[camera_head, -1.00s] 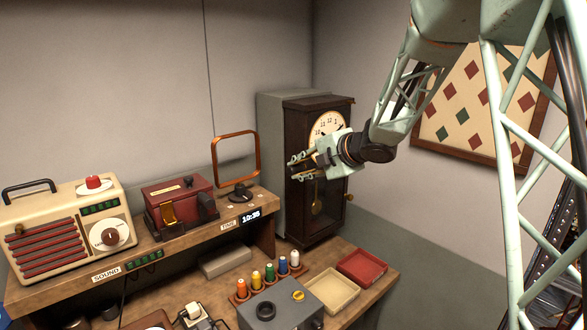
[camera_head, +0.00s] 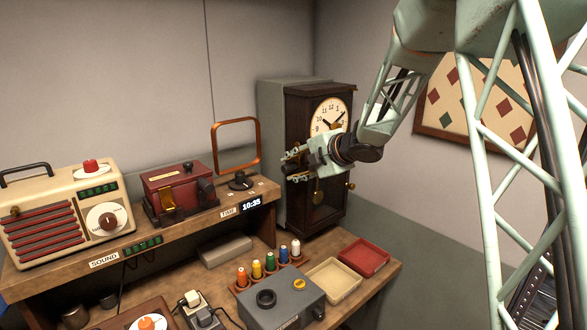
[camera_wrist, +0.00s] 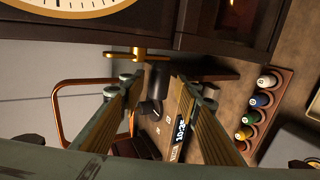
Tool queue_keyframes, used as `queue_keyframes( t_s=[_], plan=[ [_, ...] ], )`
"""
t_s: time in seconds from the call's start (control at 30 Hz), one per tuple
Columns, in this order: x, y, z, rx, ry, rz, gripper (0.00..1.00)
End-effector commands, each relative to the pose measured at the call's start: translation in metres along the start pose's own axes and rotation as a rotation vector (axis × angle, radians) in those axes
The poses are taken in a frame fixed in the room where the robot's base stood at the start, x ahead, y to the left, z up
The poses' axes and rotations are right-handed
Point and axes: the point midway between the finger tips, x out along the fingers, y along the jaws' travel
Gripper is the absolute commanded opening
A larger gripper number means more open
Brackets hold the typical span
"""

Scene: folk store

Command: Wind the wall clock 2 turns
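The wall clock (camera_head: 318,208) is a tall dark wooden case with a cream dial (camera_head: 326,114) and a brass pendulum behind its front. Part of the dial (camera_wrist: 66,6) shows at the top left of the wrist view. My gripper (camera_head: 289,166) is in front of the case, just below the dial, and hides part of it. In the wrist view my gripper (camera_wrist: 157,86) has its two fingers apart, with a clear gap. A brass crossbar (camera_wrist: 137,55) shows just beyond the fingertips, near the case; I cannot tell whether a finger touches it.
A brass knob (camera_head: 351,186) sits on the clock's right side. A copper loop (camera_head: 235,145) stands left of the clock on the shelf. Colored spools (camera_head: 270,262), a cream tray (camera_head: 333,281) and a red tray (camera_head: 364,257) lie on the bench below.

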Motion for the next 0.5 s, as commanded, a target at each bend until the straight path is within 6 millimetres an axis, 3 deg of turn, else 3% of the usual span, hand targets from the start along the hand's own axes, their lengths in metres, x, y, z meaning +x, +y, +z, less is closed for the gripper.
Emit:
queue_keyframes(
  t_s=[0.1,0.5],
  plan=[
    [-0.0002,0.0003,0.0000,0.000,0.000,0.000,0.39],
    [-0.0004,0.0005,0.0000,-0.001,0.000,0.001,0.39]
  ],
)
